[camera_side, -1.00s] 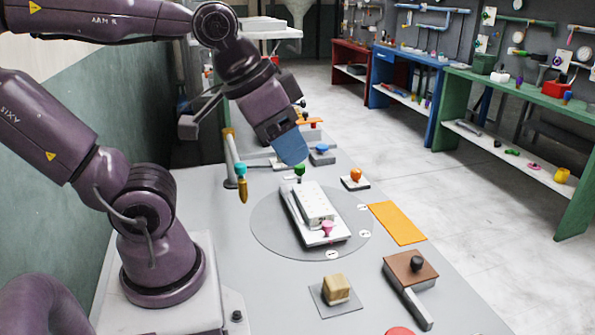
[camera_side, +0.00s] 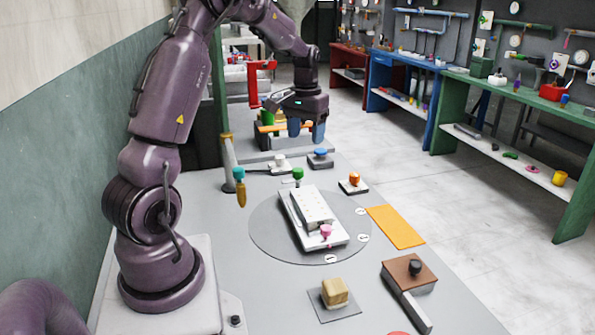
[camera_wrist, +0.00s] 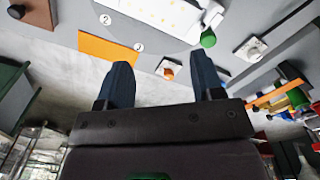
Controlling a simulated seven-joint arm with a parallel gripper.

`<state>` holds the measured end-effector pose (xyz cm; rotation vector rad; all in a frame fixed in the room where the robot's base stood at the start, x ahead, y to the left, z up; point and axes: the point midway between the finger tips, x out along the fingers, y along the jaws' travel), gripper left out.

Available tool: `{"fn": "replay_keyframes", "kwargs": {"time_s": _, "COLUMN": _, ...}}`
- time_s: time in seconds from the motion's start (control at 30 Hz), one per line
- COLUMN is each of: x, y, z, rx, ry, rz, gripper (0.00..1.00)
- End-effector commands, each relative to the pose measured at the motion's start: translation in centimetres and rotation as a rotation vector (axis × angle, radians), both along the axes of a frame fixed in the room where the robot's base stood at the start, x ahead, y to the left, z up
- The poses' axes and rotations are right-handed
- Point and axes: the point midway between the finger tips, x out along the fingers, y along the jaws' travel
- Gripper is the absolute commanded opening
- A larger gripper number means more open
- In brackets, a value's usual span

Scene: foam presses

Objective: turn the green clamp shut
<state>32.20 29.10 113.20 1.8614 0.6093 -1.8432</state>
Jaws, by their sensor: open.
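The green clamp (camera_side: 297,174) is a small green knob at the far end of the white press (camera_side: 312,208), which stands on a round grey plate. In the wrist view the green clamp (camera_wrist: 208,38) shows as a dark green knob at the end of the press, near the top and right of centre. My gripper (camera_side: 306,135) is behind the press in the side view, clear of the clamp. Its two blue fingers are apart with nothing between them; they also show in the wrist view (camera_wrist: 162,75). A pink knob (camera_side: 326,231) is at the press's near end.
An orange knob (camera_side: 354,179) on a small base stands right of the press, with a blue knob (camera_side: 320,153) behind. An orange mat (camera_side: 397,227) lies to the right. A tan block (camera_side: 334,292) and a brown block (camera_side: 409,273) are in front. A post (camera_side: 229,160) stands left.

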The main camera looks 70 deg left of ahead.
Motion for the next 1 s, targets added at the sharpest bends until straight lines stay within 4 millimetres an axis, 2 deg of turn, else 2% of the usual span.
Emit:
{"fn": "replay_keyframes", "kwargs": {"time_s": 0.03, "x": -0.1, "y": 2.9, "z": -1.9, "rx": -0.014, "ry": 0.021, "rz": 0.032, "gripper": 0.61}}
{"fn": "replay_keyframes", "kwargs": {"time_s": 0.1, "x": -0.2, "y": 6.1, "z": -3.8, "rx": -0.025, "ry": 0.038, "rz": 0.053, "gripper": 0.61}}
{"fn": "replay_keyframes", "kwargs": {"time_s": 0.2, "x": -0.3, "y": 9.8, "z": -5.8, "rx": -0.029, "ry": 0.046, "rz": 0.057, "gripper": 0.61}}
{"fn": "replay_keyframes", "kwargs": {"time_s": 0.3, "x": 0.5, "y": 11.7, "z": -5.9, "rx": -0.016, "ry": 0.034, "rz": 0.029, "gripper": 0.61}}
{"fn": "replay_keyframes", "kwargs": {"time_s": 0.43, "x": 1.7, "y": 12.6, "z": -3.9, "rx": 0.014, "ry": 0.004, "rz": -0.020, "gripper": 0.61}}
{"fn": "replay_keyframes", "kwargs": {"time_s": 0.57, "x": 1.6, "y": 12.3, "z": -4.7, "rx": -0.001, "ry": 0.012, "rz": -0.052, "gripper": 0.61}}
{"fn": "replay_keyframes", "kwargs": {"time_s": 0.67, "x": 1.6, "y": 12.3, "z": -6.0, "rx": -0.001, "ry": 0.012, "rz": -0.052, "gripper": 0.61}}
{"fn": "replay_keyframes", "kwargs": {"time_s": 1.0, "x": 1.6, "y": 12.2, "z": -13.1, "rx": -0.002, "ry": 0.013, "rz": -0.051, "gripper": 0.61}}
